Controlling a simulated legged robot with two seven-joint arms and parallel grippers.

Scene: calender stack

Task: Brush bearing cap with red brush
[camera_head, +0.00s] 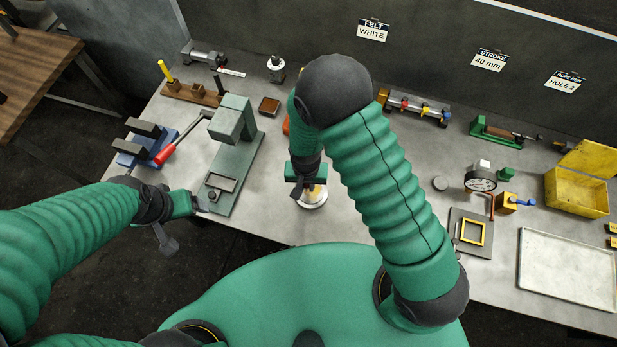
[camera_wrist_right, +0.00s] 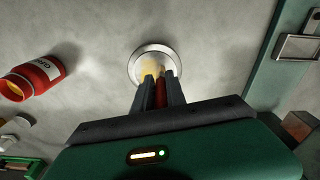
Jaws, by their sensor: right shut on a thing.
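The bearing cap looks to be the round, pale metal piece (camera_head: 313,202) on the bench below my right gripper. In the right wrist view its rim (camera_wrist_right: 140,58) shows beyond the fingertips. My right gripper (camera_head: 306,187) points down over it. In the right wrist view the fingers are shut on a slim red piece (camera_wrist_right: 161,90), which looks like the red brush. Yellowish material lies at the fingertips over the cap; I cannot tell whether it is bristles or part of the cap. My left gripper (camera_head: 203,203) is at the bench's front edge by the green press; its jaw opening is unclear.
The green press (camera_head: 231,160) stands left of the cap, with a red-handled tool (camera_head: 166,153) and blue fixture (camera_head: 144,146) beyond. A red labelled can (camera_wrist_right: 32,79) lies near the cap. A dial gauge (camera_head: 480,179), yellow bin (camera_head: 575,193) and pale tray (camera_head: 566,268) are at the right.

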